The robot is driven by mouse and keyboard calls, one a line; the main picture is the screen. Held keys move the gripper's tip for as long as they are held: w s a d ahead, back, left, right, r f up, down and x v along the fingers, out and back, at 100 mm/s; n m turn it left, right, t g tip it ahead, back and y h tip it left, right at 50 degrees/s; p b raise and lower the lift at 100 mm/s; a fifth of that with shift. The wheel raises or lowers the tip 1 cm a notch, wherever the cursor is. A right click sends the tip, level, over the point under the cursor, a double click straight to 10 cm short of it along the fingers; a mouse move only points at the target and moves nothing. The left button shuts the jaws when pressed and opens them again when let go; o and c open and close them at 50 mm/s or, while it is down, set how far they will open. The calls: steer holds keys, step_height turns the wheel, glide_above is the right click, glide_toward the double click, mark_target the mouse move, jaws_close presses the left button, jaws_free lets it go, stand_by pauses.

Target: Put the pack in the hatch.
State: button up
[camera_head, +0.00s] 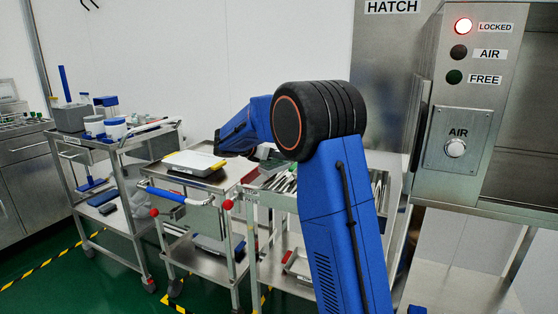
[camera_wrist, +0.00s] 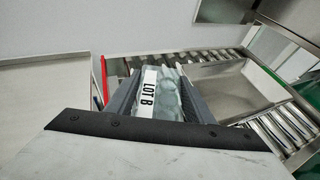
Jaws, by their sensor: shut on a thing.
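My gripper (camera_wrist: 158,92) is shut on a pack (camera_wrist: 172,92) in the wrist view. The pack looks grey-green and glossy and carries a white label reading LOT B. The dark fingers lie on either side of it. In the head view my blue arm and its black joint hide most of the gripper, and I cannot make out the pack clearly there. The steel hatch housing (camera_head: 425,200) stands at the right, under a HATCH sign (camera_head: 393,6). Its red LOCKED lamp (camera_head: 463,25) is lit; the AIR lamp (camera_head: 458,52) and FREE lamp (camera_head: 454,77) look dark. An AIR button (camera_head: 455,147) sits below.
In the wrist view, a metal tray (camera_wrist: 235,90) and rollers (camera_wrist: 190,62) lie beyond the pack, with a red edge at left and green at right. In the head view, a cart (camera_head: 190,178) holds a white-and-yellow item, and another cart (camera_head: 85,140) holds bottles.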

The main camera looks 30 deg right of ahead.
steer(key=shift+f, duration=0.95)
steer(key=shift+f, duration=0.1)
steer(key=o, duration=0.9)
steer(key=shift+c, duration=0.2)
